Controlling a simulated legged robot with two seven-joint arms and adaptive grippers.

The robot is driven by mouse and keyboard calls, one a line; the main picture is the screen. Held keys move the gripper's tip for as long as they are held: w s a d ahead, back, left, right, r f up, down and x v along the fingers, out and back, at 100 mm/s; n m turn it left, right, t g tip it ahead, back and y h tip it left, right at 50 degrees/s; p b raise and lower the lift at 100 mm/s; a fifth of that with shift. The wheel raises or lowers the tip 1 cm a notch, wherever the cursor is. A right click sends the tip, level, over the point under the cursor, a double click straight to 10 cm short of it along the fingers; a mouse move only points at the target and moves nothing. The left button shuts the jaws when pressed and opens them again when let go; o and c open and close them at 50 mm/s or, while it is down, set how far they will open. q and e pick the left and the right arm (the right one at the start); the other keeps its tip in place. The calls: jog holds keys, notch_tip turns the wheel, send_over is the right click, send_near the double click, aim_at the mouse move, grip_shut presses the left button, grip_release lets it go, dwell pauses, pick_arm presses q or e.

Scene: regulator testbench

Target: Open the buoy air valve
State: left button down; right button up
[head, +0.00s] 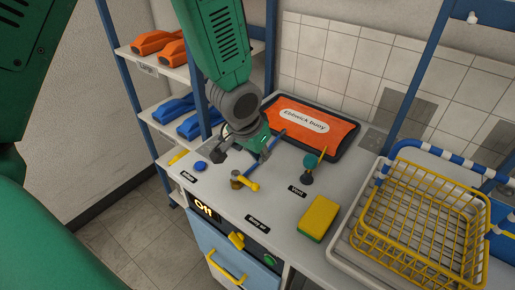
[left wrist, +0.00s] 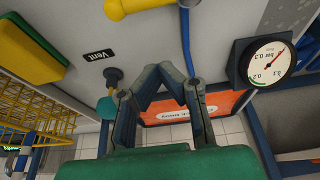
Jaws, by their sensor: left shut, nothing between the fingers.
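The valve with a yellow lever (head: 248,184) on a brass body stands on the bench top behind the "Buoy air" label (head: 257,223). Part of a yellow handle (left wrist: 130,5) shows at the top edge of the left wrist view. My left gripper (head: 262,156) is just behind the valve, above the bench, apart from the lever. In the left wrist view its fingertips (left wrist: 161,73) come together with nothing between them. A blue hose (left wrist: 186,40) runs beside the fingers toward the orange buoy (head: 305,124). My right gripper is not in view.
A vent valve (head: 308,172) with a yellow lever stands right of the gripper. A pressure gauge (left wrist: 268,61) is close on the other side. A yellow-green sponge (head: 318,218) and a yellow wire basket (head: 420,210) lie further right. The front bench top is mostly clear.

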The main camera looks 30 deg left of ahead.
aim_at(246, 181)
pick_arm(q)
jog(key=x, duration=0.3)
jog(key=shift+f, duration=0.35)
jog(key=shift+s+d, duration=0.25)
jog(key=shift+s, duration=0.75)
jog(key=shift+s+d, duration=0.25)
jog(key=shift+s, duration=0.7)
jog(key=shift+w+a, duration=0.1)
jog(key=shift+a, duration=0.45)
jog(key=shift+s+d+m+p, duration=0.2)
jog(key=shift+d+m+p, duration=0.15)
jog(key=shift+d+m, duration=0.1)
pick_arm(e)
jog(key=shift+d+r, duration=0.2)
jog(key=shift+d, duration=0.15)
